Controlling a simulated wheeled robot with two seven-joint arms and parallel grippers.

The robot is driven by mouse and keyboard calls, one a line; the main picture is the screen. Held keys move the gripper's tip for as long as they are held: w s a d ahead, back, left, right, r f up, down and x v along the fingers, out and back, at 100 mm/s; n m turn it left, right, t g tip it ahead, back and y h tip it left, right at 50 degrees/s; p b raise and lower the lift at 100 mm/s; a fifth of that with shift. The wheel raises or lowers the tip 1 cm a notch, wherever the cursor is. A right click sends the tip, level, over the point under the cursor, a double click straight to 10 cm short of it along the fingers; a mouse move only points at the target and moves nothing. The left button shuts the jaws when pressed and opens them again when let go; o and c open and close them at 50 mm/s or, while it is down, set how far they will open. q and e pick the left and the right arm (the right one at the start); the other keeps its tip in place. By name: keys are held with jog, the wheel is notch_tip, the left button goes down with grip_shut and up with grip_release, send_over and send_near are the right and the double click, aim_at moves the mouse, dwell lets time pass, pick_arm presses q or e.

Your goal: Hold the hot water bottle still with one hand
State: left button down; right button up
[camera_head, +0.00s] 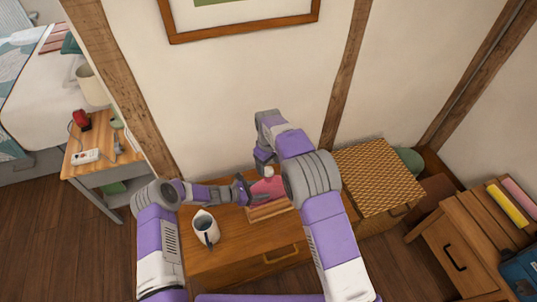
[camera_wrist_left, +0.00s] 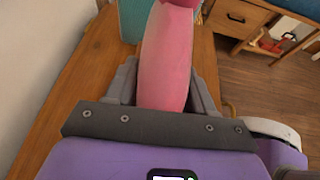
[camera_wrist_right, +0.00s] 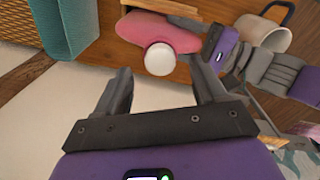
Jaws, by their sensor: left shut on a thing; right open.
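The pink hot water bottle (camera_head: 269,187) with a white cap stands at a wooden holder (camera_head: 268,210) on the wooden dresser top. It also shows in the left wrist view (camera_wrist_left: 165,60) and the right wrist view (camera_wrist_right: 160,35). My left gripper (camera_head: 246,190) is shut on the bottle from its left side, with a finger on either side of it in the left wrist view. My right gripper (camera_wrist_right: 165,80) is open and empty, with the white cap (camera_wrist_right: 160,59) ahead of its fingers, apart from them. My right arm hides part of the bottle's right side in the head view.
A white jug (camera_head: 205,228) stands on the dresser, front left of the bottle. A woven-topped chest (camera_head: 375,175) stands to the right. A bedside table (camera_head: 95,145) with a lamp is at the left. The wall is close behind the dresser.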

jog(key=shift+f, duration=1.45)
jog(key=c, duration=1.3)
jog(key=m, duration=0.8)
jog(key=shift+m, duration=0.4)
jog(key=o, duration=1.2)
jog(key=shift+o, duration=0.2)
notch_tip(320, 180, up, 12)
